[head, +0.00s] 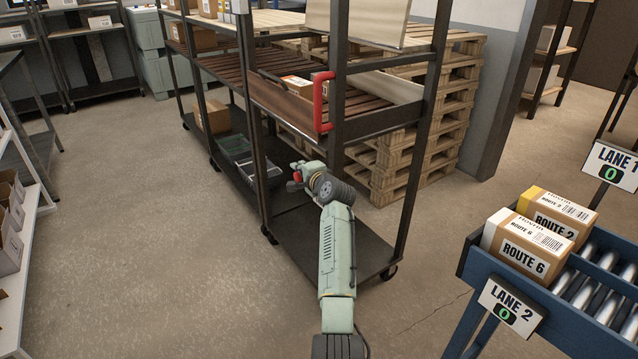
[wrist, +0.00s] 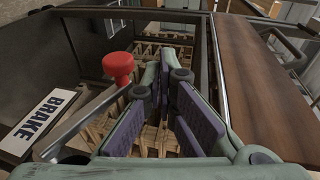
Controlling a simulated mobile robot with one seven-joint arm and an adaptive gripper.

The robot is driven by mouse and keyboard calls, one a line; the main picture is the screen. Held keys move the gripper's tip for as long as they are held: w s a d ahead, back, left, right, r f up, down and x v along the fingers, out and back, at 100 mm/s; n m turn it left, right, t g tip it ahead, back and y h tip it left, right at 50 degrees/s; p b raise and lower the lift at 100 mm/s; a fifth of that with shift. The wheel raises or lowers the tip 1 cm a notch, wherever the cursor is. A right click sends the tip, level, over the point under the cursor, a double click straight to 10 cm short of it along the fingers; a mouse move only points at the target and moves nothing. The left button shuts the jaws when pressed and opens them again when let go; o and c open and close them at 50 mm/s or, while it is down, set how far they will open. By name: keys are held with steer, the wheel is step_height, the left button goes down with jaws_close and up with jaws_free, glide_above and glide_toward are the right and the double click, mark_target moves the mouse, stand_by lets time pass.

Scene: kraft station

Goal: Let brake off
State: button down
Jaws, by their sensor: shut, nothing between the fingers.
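The brake lever is a grey bar (wrist: 82,122) with a red knob (wrist: 118,66) at its far end, in the wrist view. A white BRAKE label (wrist: 48,118) lies to its left. My gripper (wrist: 164,74) is shut and empty, just right of the knob; I cannot tell whether it touches it. In the head view my gripper (head: 294,174) is low inside the dark shelf cart, with a small red spot beside it, probably the knob. The cart's upright post (head: 336,75) carries a red handle (head: 323,102).
A brown wooden board (wrist: 262,85) runs close on the right in the wrist view. Stacked pallets (head: 420,140) stand behind the cart. A blue roller conveyor (head: 575,320) with boxes is at right. The floor (head: 170,230) left of the cart is open.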

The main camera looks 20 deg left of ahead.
steer(key=shift+w+a+f+b, duration=0.45)
steer(key=shift+w+a+f, duration=0.1)
steer(key=shift+a+f, duration=0.2)
steer(key=shift+r, duration=0.1)
steer(key=s+d+r, duration=0.2)
steer(key=s+r, duration=0.1)
steer(key=r, duration=0.3)
steer(key=s+d+r+p, duration=0.1)
steer(key=s+d+r, duration=0.1)
steer(key=r, duration=0.4)
steer(key=shift+s, duration=0.4)
